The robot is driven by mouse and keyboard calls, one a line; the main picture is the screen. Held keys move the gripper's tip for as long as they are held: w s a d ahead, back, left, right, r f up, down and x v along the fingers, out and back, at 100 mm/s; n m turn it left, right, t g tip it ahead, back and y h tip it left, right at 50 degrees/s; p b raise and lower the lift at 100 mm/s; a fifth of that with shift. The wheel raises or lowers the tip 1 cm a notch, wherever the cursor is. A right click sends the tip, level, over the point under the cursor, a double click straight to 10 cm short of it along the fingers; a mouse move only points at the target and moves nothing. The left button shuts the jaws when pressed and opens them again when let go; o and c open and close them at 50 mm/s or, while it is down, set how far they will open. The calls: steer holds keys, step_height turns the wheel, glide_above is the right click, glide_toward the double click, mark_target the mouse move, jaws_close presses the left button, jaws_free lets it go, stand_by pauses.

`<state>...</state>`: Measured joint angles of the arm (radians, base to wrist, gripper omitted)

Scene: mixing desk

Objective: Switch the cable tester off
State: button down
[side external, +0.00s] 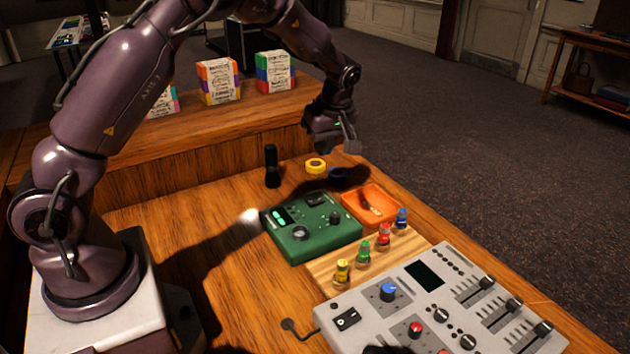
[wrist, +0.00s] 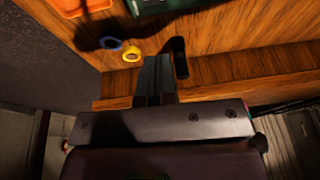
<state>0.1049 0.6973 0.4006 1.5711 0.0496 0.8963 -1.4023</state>
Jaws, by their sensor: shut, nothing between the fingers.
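The cable tester appears to be the green box (side external: 290,248) on the desk, with lit green indicators (side external: 280,216), a black switch-like part (side external: 315,199) and two dark knobs. The switch's position is too small to tell. Only an edge of the green box (wrist: 150,5) shows at the top of the wrist view. My gripper (side external: 350,146) is above the far part of the desk, beyond the green box and apart from it. In the wrist view my gripper (wrist: 154,62) has its fingers together with nothing between them.
An orange tray (side external: 352,212), a wooden strip (side external: 330,268) with coloured plugs and a grey mixer (side external: 450,290) crowd the right. The desk left of the box is clear.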

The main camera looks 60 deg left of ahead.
mark_target(316, 200)
steer(key=x, duration=0.8)
steer(key=d+x, duration=0.1)
steer(key=x, duration=0.4)
steer(key=shift+s+f, duration=0.1)
steer(key=shift+f, duration=0.4)
steer(key=shift+f, duration=0.1)
steer(key=shift+s+f, duration=0.25)
steer(key=shift+f, duration=0.15)
steer(key=shift+w, duration=0.1)
steer(key=shift+w+r, duration=0.3)
steer(key=shift+w, duration=0.55)
steer(key=shift+s, duration=0.1)
